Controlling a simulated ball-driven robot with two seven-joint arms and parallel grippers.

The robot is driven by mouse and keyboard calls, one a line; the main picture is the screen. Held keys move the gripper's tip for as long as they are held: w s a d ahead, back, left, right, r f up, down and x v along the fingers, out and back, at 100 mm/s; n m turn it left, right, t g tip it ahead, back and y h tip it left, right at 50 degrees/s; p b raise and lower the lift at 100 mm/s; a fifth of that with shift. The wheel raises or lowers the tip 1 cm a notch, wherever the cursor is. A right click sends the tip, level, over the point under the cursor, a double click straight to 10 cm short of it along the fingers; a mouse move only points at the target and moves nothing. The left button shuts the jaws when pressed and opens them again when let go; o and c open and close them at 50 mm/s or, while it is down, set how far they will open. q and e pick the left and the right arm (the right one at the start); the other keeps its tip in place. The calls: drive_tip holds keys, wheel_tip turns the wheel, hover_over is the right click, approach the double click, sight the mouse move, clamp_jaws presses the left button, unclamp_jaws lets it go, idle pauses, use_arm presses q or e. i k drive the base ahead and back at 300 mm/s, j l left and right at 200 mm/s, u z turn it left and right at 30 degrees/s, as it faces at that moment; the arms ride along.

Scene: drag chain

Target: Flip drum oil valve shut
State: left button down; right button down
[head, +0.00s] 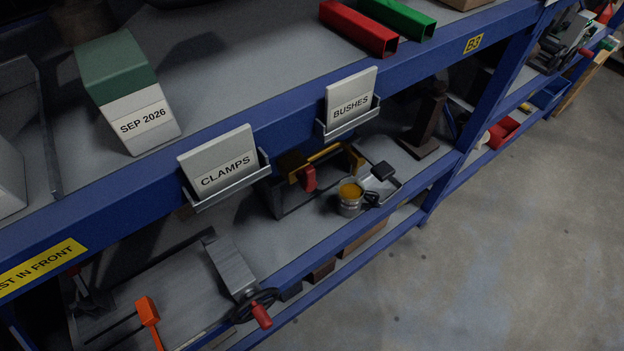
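No oil drum or drum valve can be made out in the head view. Neither of my grippers shows in the head view. A small metal can (349,198) with a yellow top stands on the lower shelf. Behind and left of it, a dark frame with a yellow bar (322,160) carries a red grip (308,178); I cannot tell what it is. Lower left, a grey block-shaped device (232,266) has a dark handwheel with a red handle (261,315).
A blue shelf rack (300,112) fills the left and middle. Its upper shelf holds a green-and-white box (127,95), a red tube (358,28) and a green tube (398,16). Label holders read CLAMPS (224,166) and BUSHES (350,106). The concrete floor (500,240) at right is clear.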

sight(306, 177)
drive_tip(key=k+l, duration=0.1)
drive_tip(key=l, duration=0.3)
drive_tip(key=k+l, duration=0.15)
drive_tip(key=l, duration=0.2)
drive_tip(key=k+l+u, duration=0.1)
drive_tip(key=l, duration=0.3)
drive_tip(key=k+l, duration=0.1)
drive_tip(key=l, duration=0.25)
drive_tip(key=k+l, duration=0.15)
drive_tip(key=l, duration=0.25)
drive_tip(key=u, duration=0.05)
